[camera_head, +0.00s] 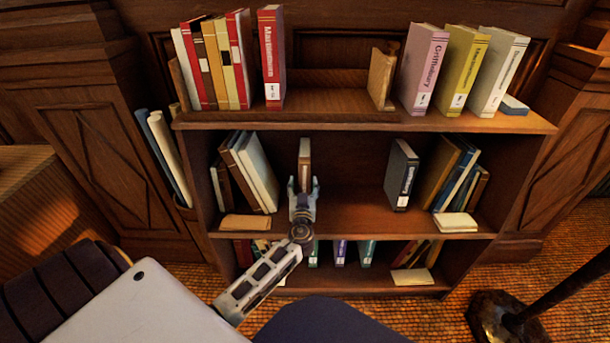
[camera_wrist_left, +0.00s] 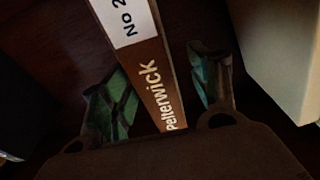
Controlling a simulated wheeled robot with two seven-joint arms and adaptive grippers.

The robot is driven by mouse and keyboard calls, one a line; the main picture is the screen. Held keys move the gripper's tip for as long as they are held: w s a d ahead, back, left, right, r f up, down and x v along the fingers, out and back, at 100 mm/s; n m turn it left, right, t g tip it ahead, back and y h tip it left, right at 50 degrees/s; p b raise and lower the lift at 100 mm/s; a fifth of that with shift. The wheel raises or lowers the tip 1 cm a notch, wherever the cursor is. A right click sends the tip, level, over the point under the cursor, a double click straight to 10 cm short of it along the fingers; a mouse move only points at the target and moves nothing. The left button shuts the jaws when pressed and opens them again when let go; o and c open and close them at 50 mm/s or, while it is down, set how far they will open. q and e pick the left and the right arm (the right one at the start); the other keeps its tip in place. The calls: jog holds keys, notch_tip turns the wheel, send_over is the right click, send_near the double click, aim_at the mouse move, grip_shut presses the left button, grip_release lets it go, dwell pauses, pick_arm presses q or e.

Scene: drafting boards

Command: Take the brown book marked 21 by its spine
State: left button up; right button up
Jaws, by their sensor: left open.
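The brown book (camera_head: 305,151) stands upright on the middle shelf, apart from its neighbours. In the left wrist view its spine (camera_wrist_left: 160,75) reads "Pelterwick", with a white label "No 2" cut off by the frame edge. My left gripper (camera_head: 303,186) is open in front of the book and hides its lower part in the head view. In the left wrist view the spine runs between the two open fingers (camera_wrist_left: 157,78), with a gap on each side. I cannot tell how deep the fingers reach. My right gripper is in neither view.
A pale book (camera_head: 258,168) leans among others left of the brown book. A dark grey book (camera_head: 401,175) stands to the right, with bare shelf (camera_head: 350,208) between. A red book (camera_head: 271,55) stands on the top shelf. A dark stand (camera_head: 497,318) is at lower right.

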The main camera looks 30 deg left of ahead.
pick_arm(q)
jog(key=shift+w+a, duration=0.15)
jog(key=shift+w, duration=0.15)
jog(key=shift+x, duration=2.45)
jog(key=shift+w+d+f, duration=0.1)
jog(key=shift+d+f, duration=0.1)
grip_shut()
jog(key=shift+w+r, duration=0.1)
jog(key=shift+r, duration=0.05)
